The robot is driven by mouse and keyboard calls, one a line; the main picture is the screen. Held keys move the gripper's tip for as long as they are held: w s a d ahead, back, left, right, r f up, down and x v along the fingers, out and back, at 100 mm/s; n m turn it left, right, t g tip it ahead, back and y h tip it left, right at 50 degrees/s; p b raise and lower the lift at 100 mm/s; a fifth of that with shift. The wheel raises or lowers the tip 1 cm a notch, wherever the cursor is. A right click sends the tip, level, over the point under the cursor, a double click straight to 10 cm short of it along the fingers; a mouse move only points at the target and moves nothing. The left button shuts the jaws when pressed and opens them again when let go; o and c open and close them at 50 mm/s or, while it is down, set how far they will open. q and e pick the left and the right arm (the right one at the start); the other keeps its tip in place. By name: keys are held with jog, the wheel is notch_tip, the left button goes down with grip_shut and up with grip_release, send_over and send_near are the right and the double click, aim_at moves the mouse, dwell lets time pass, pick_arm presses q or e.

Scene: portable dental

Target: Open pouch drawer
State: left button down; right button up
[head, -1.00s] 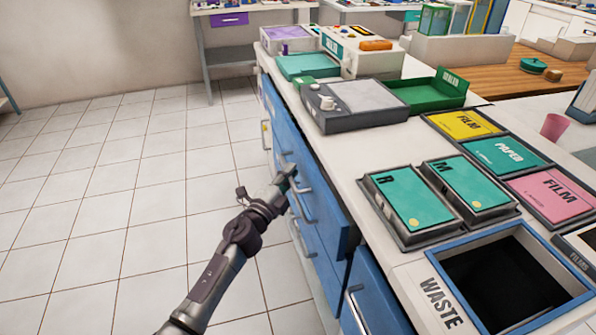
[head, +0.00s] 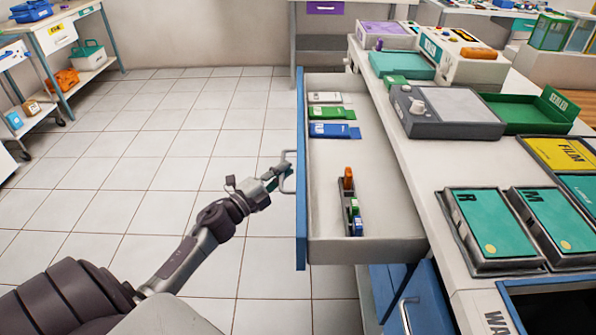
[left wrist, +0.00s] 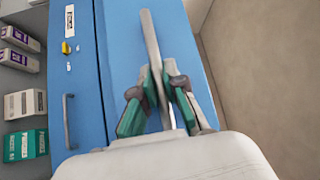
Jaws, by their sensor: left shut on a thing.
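A drawer with a blue front (head: 301,200) and a pale inside stands pulled out from the counter in the head view. In it lie a white pack (head: 325,98), a green pack (head: 334,114), a blue pack (head: 334,130) and a narrow holder (head: 352,215) with small coloured items. My left gripper (head: 277,176) is shut on the drawer's grey bar handle (head: 289,172), left of the front. In the left wrist view, my left gripper (left wrist: 160,92) has its green-padded fingers on either side of the handle (left wrist: 151,42). My right gripper is not in view.
The white counter (head: 425,175) holds a grey device (head: 440,108), a green tray (head: 525,108) and teal pads (head: 495,222). Another blue drawer front (head: 428,300) sits below at the right. The tiled floor (head: 150,120) left of the drawer is clear.

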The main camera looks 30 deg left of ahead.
pick_arm(q)
jog(key=shift+s+a, duration=0.2)
jog(key=shift+a, duration=0.05)
jog(key=c, duration=1.2)
grip_release()
jog(key=v, duration=1.2)
